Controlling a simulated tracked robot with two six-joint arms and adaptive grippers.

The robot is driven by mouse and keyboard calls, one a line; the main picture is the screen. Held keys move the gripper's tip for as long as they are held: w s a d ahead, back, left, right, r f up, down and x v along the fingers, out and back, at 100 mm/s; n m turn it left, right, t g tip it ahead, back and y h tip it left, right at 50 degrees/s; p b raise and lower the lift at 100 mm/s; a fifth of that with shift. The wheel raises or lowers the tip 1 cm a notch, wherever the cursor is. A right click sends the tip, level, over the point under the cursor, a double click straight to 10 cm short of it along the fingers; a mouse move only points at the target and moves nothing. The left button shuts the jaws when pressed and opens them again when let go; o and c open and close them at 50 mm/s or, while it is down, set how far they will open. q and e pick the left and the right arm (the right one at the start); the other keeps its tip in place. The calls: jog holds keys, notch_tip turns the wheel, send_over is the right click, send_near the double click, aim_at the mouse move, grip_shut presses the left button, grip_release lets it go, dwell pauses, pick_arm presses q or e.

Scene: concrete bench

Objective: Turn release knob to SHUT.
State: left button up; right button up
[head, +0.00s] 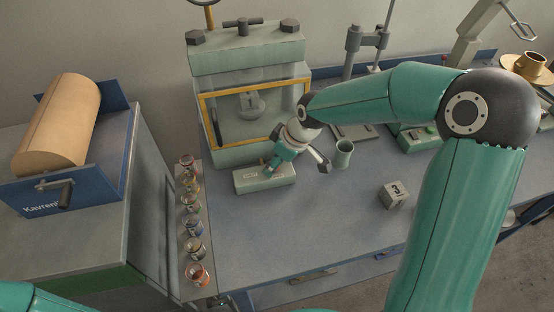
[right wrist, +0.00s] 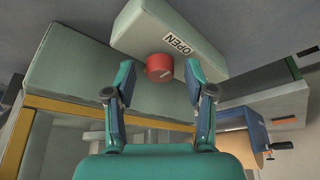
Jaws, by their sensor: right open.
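The red release knob (right wrist: 159,67) sits on the face of a pale grey-green box (right wrist: 190,25) in the right wrist view. A white label reading OPEN (right wrist: 177,44) is beside it; a SHUT label is not visible. A light mark shows on the knob's face. In the head view the box (head: 250,184) stands on the bench before the press, and my gripper hides the knob. My right gripper (head: 272,168) is open; in the wrist view its fingers appear on either side of the knob, with gaps. My left gripper is out of view.
The press (head: 230,155) with its yellow-framed window stands behind the box. A row of small jars (head: 192,222) is to its left. A grey-green cup (head: 343,154) and a small marked cube (head: 393,195) are to the right. The bench front is clear.

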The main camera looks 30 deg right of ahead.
grip_shut()
jog(key=shift+d, duration=0.15)
